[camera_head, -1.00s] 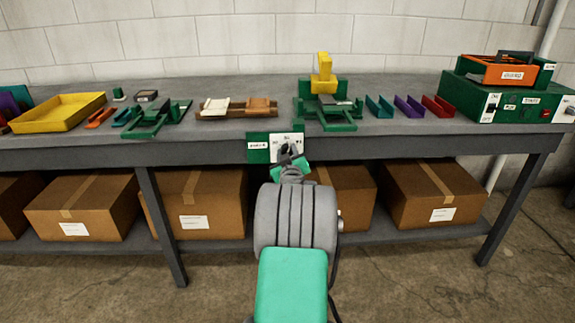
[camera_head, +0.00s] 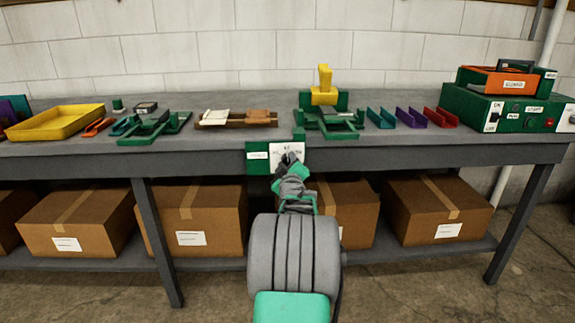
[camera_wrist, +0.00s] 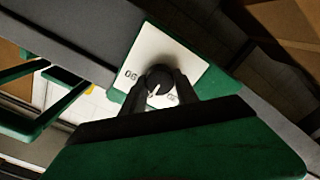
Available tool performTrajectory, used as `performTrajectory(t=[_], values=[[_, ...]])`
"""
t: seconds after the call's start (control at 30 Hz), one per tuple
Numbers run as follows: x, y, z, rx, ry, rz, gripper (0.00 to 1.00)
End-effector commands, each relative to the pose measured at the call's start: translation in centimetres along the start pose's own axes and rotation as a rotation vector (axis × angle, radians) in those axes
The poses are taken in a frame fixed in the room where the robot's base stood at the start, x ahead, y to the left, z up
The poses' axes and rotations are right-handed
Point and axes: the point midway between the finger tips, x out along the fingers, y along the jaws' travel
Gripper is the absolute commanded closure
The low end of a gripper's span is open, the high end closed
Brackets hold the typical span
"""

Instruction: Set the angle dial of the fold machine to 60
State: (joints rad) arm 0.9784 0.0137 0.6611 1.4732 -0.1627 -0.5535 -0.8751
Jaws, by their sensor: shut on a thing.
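The angle dial (camera_wrist: 158,80) is a round black knob with a white pointer mark on a white plate (camera_wrist: 192,60). In the wrist view my gripper (camera_wrist: 161,86) has one dark finger on each side of the knob and is shut on it. The mark points toward the lower left of that view, between a "90"-like label and a partly hidden label. I cannot read the exact setting. In the head view the dial's white plate (camera_head: 297,147) is on the bench front, below the green fold machine (camera_head: 335,122) with its yellow handle; my gripper (camera_head: 287,167) partly covers it.
The bench front (camera_head: 400,155) runs across the view. Purple (camera_head: 411,112) and red (camera_head: 437,116) channels lie right of the machine. A yellow tray (camera_head: 55,122) is at left. A green control box (camera_head: 510,112) is at right. Cardboard boxes (camera_head: 430,208) sit on the lower shelf.

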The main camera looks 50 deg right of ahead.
Motion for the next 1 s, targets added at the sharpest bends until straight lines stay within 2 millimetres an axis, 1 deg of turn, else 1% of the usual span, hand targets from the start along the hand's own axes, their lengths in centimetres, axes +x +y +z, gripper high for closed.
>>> performTrajectory(t=[0.13, 0.17, 0.4, 0.63, 0.73, 0.87, 1.0], values=[[0.0, 0.0, 0.0, 0.001, 0.0, -0.001, 1.0], [0.0, 0.0, 0.0, 0.001, 0.0, 0.0, 0.63], [0.0, 0.0, 0.0, 0.001, 0.0, 0.0, 0.43], [0.0, 0.0, 0.0, 0.001, 0.0, 0.0, 0.42], [-0.7, 0.1, -0.1, 0.001, 0.0, 0.001, 0.42], [-3.0, 0.1, -0.1, 0.001, 0.0, 0.0, 0.42], [-5.9, 0.2, -0.1, 0.001, 0.0, 0.002, 0.42]])
